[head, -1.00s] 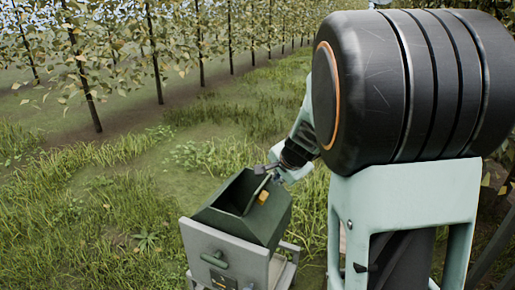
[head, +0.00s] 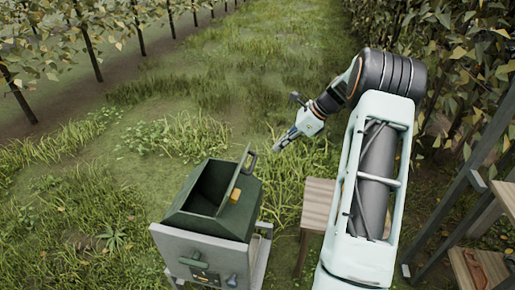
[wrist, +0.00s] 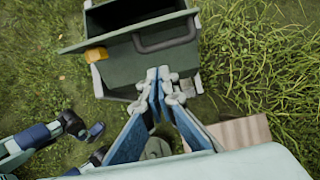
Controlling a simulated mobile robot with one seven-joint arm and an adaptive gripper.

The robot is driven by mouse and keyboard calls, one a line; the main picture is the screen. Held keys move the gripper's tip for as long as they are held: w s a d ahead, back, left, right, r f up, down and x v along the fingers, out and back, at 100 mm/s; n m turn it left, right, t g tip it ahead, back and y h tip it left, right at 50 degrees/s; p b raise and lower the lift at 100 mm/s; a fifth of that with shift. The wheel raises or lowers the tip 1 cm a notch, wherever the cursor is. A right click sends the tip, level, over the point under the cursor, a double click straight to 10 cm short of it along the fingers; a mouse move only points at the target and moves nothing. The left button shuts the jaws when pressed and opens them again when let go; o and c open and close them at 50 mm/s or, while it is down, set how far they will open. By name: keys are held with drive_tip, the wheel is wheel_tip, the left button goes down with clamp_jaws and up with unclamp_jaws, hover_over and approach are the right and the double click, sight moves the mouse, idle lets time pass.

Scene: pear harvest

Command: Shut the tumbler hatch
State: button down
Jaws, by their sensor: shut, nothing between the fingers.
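The tumbler (head: 215,222) is a dark green bin on a grey frame. Its hatch (head: 237,174) stands open, tilted up at the right side of the dark opening, with a dark handle (head: 250,161) near its top corner. An orange block (head: 235,195) sits low by the hatch. My gripper (head: 277,149) is shut and empty, to the right of the hatch and apart from it in the head view. In the wrist view the closed fingertips (wrist: 166,76) point at the tumbler's near side, just below the handle (wrist: 167,38); contact cannot be told.
A wooden stool or small table (head: 318,195) stands right of the tumbler, beneath my arm. Wooden shelving (head: 490,210) and a leafy hedge (head: 455,80) are at the right. Grass lies open behind the tumbler.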

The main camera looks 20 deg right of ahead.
approach(253, 166)
wheel_tip(253, 166, down, 4)
drive_tip(key=a, duration=0.2)
drive_tip(key=w+a, duration=0.1)
drive_tip(key=w+a+p, duration=0.1)
drive_tip(key=w+a, duration=0.1)
drive_tip(key=shift+w+r, duration=0.2)
drive_tip(key=shift+r, duration=0.2)
drive_tip(key=shift+r+p, duration=0.15)
drive_tip(key=shift+p, duration=0.2)
